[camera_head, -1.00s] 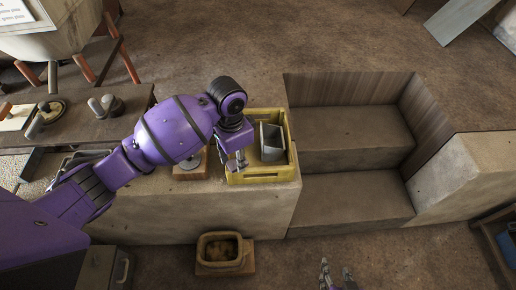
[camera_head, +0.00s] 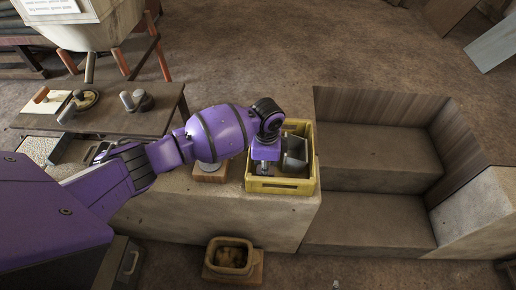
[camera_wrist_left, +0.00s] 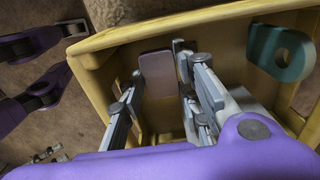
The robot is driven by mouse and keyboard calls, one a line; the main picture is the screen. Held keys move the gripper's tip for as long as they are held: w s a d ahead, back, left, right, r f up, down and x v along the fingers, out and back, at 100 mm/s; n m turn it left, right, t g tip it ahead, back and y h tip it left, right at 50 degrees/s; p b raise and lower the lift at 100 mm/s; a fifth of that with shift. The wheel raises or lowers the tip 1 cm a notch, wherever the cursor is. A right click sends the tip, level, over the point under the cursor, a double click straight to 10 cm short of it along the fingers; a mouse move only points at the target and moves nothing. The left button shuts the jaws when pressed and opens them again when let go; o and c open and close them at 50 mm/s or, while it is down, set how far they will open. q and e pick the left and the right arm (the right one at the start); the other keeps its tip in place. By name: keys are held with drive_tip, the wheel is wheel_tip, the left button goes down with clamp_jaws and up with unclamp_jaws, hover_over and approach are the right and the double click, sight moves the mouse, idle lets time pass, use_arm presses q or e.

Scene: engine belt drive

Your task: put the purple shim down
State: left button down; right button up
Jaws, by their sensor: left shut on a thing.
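The purple shim (camera_wrist_left: 157,75) is a flat mauve plate with rounded corners, seen between the fingers in the left wrist view. My left gripper (camera_wrist_left: 160,78) is shut on it, inside the yellow crate (camera_wrist_left: 95,43). In the head view my left gripper (camera_head: 263,167) points down into the left part of the crate (camera_head: 283,186), and the shim is hidden there. I cannot tell whether the shim touches the crate floor. Only a tiny tip of my right gripper (camera_head: 336,285) shows at the bottom edge.
A grey angular part (camera_head: 295,150) stands in the crate, right of my gripper. A teal part with a hole (camera_wrist_left: 282,52) is inside the crate's right side. A wooden block with a round metal piece (camera_head: 210,172) sits left of the crate. Steps (camera_head: 375,155) drop away to the right.

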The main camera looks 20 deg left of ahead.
use_arm(q)
drive_tip(key=shift+f, duration=1.2)
drive_tip(key=shift+f, duration=0.15)
drive_tip(key=c, duration=1.6)
unclamp_jaws()
drive_tip(key=shift+f, duration=0.1)
drive_tip(key=shift+o, duration=0.2)
wheel_tip(320, 180, up, 12)
drive_tip(key=p, duration=0.1)
drive_tip(key=shift+r, duration=0.25)
